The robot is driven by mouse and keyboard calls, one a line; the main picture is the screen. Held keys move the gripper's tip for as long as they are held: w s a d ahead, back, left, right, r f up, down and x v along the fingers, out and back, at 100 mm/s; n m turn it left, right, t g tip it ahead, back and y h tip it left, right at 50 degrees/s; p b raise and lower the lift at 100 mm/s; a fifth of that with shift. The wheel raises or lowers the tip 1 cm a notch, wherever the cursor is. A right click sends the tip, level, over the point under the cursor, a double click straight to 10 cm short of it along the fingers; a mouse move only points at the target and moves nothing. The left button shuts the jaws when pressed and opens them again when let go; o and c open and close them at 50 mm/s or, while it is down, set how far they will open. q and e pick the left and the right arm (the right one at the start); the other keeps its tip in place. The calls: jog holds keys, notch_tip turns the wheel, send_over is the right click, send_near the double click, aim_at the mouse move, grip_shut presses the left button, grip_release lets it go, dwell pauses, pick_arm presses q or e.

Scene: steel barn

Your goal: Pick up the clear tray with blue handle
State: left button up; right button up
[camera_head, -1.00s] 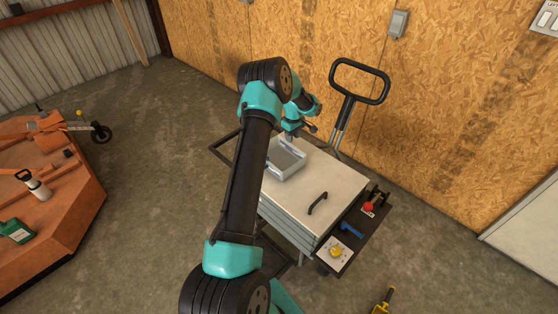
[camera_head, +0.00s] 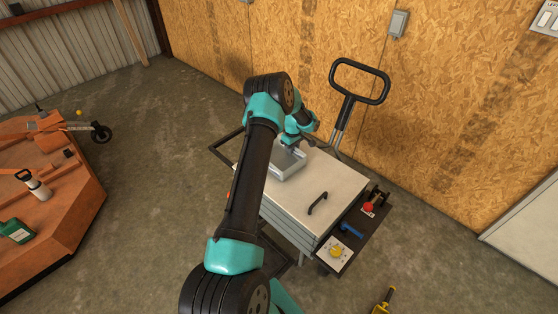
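A pale grey, box-like tray (camera_head: 286,172) sits on the far left part of the cart's white top. I cannot make out a blue handle on it; its far side is partly covered by my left arm. My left gripper (camera_head: 291,146) is at the tray's far rim, small and mostly hidden under the teal wrist. I cannot tell whether its fingers touch the tray or are open or shut. My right gripper is out of view.
The white cart top (camera_head: 338,183) has a black handle (camera_head: 317,203) and a clear right part. A dark side shelf holds a red knob (camera_head: 368,207), a blue tool (camera_head: 351,230) and a yellow knob (camera_head: 336,251). A tall black push handle (camera_head: 359,80) stands behind.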

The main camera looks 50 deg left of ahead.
pick_arm(q)
jog(key=shift+f, duration=0.35)
jog(key=shift+c, duration=0.2)
grip_shut()
